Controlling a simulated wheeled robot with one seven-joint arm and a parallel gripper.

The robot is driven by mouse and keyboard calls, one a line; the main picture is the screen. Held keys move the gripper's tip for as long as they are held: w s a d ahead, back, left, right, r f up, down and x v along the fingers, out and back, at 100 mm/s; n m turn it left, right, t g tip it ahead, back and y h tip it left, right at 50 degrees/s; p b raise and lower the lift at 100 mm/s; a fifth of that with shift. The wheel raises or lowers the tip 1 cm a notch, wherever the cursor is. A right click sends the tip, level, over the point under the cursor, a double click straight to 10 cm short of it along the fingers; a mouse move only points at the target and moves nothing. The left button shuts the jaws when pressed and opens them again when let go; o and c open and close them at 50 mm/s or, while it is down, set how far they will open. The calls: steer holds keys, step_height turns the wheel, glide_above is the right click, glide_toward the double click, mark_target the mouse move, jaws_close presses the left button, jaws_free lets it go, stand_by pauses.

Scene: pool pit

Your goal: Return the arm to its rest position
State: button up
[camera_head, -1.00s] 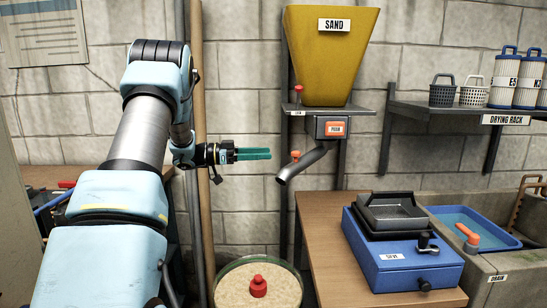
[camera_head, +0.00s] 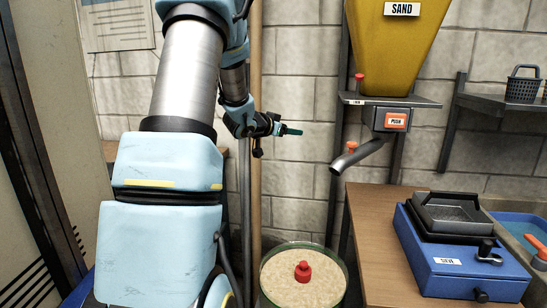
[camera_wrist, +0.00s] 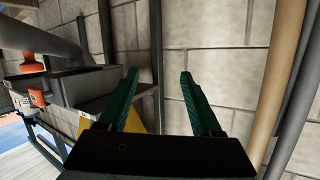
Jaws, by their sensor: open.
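My gripper (camera_head: 291,131) is up in the air in the head view, left of the sand hopper's spout and in front of the block wall. Its green fingers point right. In the wrist view my gripper (camera_wrist: 158,92) shows two green fingers spread apart, with nothing between them but the wall behind. My arm fills the left and centre of the head view, bent at the elbow, with the forearm hanging down to the gripper.
The yellow sand hopper (camera_head: 395,45) with its grey spout (camera_head: 358,158) stands right of my gripper. A round sand tub (camera_head: 325,285) with a red-knobbed piece (camera_head: 303,271) is below. A blue sieve box (camera_head: 460,265) sits on the wooden bench (camera_head: 375,220). A vertical pipe (camera_head: 256,190) runs close behind my arm.

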steer(key=s+a+f+n+g+y, duration=0.3)
steer(key=s+a+f+n+y, duration=0.25)
steer(key=s+a+y, duration=0.4)
steer(key=s+a+f+n+g, duration=0.1)
steer(key=s+f+g, duration=0.1)
steer(key=s, duration=1)
steer(key=s+a+f+n+g+p, duration=0.1)
steer(key=s+f+g, duration=0.2)
steer(key=s, duration=1)
steer(key=shift+a+f+g, duration=0.2)
steer(key=shift+a+g, duration=0.05)
steer(key=shift+g, duration=0.75)
steer(key=shift+n, duration=0.25)
steer(key=shift+c, duration=0.2)
